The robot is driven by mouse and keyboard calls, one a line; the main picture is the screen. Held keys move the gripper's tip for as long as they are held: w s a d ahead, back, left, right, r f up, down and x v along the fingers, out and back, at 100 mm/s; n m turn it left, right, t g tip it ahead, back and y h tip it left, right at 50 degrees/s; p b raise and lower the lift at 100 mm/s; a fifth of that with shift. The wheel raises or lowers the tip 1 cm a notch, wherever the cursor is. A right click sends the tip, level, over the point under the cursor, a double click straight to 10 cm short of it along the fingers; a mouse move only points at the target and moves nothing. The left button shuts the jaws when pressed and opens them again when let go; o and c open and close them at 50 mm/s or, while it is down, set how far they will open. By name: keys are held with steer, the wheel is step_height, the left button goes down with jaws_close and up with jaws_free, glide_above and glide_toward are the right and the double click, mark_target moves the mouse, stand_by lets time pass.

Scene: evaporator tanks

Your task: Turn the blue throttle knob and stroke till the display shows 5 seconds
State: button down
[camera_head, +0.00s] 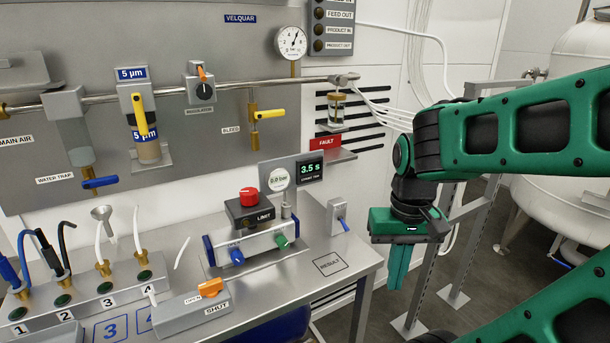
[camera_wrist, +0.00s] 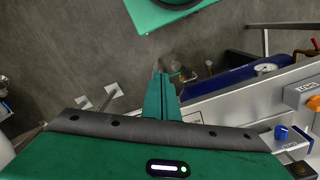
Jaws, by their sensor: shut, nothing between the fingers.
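The blue throttle knob (camera_head: 237,255) sits on the front left of a silver cylinder unit (camera_head: 258,246) on the bench. A green knob (camera_head: 281,241) sits to its right on the same unit. The display (camera_head: 311,171) reads 3.5 s, beside a small round gauge (camera_head: 279,179) reading 0.0 bar. A black box marked LIMIT with a red button (camera_head: 249,196) stands on the unit. My gripper (camera_head: 398,284) points down, off the bench's right edge and well right of the knob. Its fingers are together and empty, also in the wrist view (camera_wrist: 160,90).
A grey box with a blue lever (camera_head: 340,216) stands right of the unit. An orange OPEN/SHUT switch (camera_head: 209,287) and several numbered tube ports are at the front left. The RESULT area (camera_head: 330,263) is bare. A white tank (camera_head: 570,150) stands right.

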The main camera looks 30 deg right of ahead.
stand_by(0.4)
steer(key=c, duration=2.1)
jaws_free()
steer(key=shift+s+r, duration=0.15)
steer(key=shift+s, duration=0.1)
steer(key=o, duration=0.5)
steer(key=shift+a+r, duration=0.1)
steer(key=shift+r, duration=0.15)
steer(key=shift+o, duration=0.6)
steer(key=w+a+n+t, duration=0.1)
steer(key=w, duration=0.5)
steer(key=shift+a+r+h, duration=0.3)
steer(key=shift+r+h, duration=0.1)
steer(key=shift+r, duration=0.05)
steer(key=n+t+y, duration=0.1)
steer(key=n+t, duration=0.3)
steer(key=n, duration=0.1)
glide_toward(238, 256)
steer(key=x, duration=0.9)
steer(key=shift+w+d+f, duration=0.1)
steer(key=shift+f, duration=0.05)
steer(key=c, duration=1.1)
